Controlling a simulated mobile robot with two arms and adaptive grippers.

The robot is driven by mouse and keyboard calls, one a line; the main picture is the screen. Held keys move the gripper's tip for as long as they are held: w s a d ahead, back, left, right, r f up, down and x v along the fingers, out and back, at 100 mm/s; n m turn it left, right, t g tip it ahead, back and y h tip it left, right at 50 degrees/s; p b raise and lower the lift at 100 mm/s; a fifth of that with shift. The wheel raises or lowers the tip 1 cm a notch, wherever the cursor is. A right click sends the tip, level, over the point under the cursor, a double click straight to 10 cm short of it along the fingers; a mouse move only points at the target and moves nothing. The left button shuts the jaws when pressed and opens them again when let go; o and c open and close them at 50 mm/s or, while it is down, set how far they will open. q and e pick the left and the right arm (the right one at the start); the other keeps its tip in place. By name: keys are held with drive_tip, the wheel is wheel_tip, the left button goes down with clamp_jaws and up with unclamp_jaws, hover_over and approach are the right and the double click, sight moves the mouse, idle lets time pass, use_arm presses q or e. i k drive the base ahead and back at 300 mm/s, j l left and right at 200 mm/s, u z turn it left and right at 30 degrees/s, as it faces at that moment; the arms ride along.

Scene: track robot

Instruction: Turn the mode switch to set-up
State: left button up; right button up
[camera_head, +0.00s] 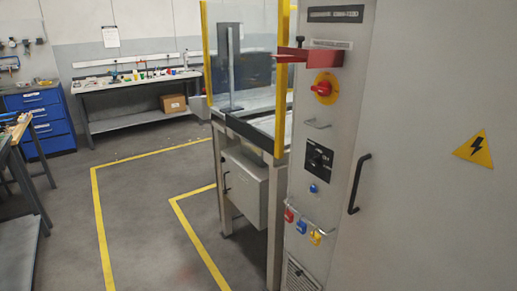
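A black square plate with a dark round knob, which looks like the mode switch (319,158), is on the narrow front of the grey cabinet, right of the picture's middle. Small pale marks surround the knob. They are too small to read, so I cannot tell which position it points to. Neither of my grippers is in view.
Above it are a red rotary switch on a yellow disc (324,88) and a projecting red bracket (310,55). Below are a blue button (314,188) and hanging padlocks (302,226). A black door handle (359,184) is to the right. Open floor (145,220) lies left.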

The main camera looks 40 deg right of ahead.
sight(316, 160)
drive_tip(key=i+j+z, duration=0.1)
drive_tip(key=i+z, duration=0.25)
drive_tip(key=i, duration=0.2)
drive_tip(key=i+j+z, duration=0.25)
drive_tip(key=i+z, duration=0.15)
drive_tip(key=i, duration=0.15)
drive_tip(key=i+j+z, duration=0.35)
drive_tip(key=i+j, duration=0.05)
drive_tip(key=i, duration=0.1)
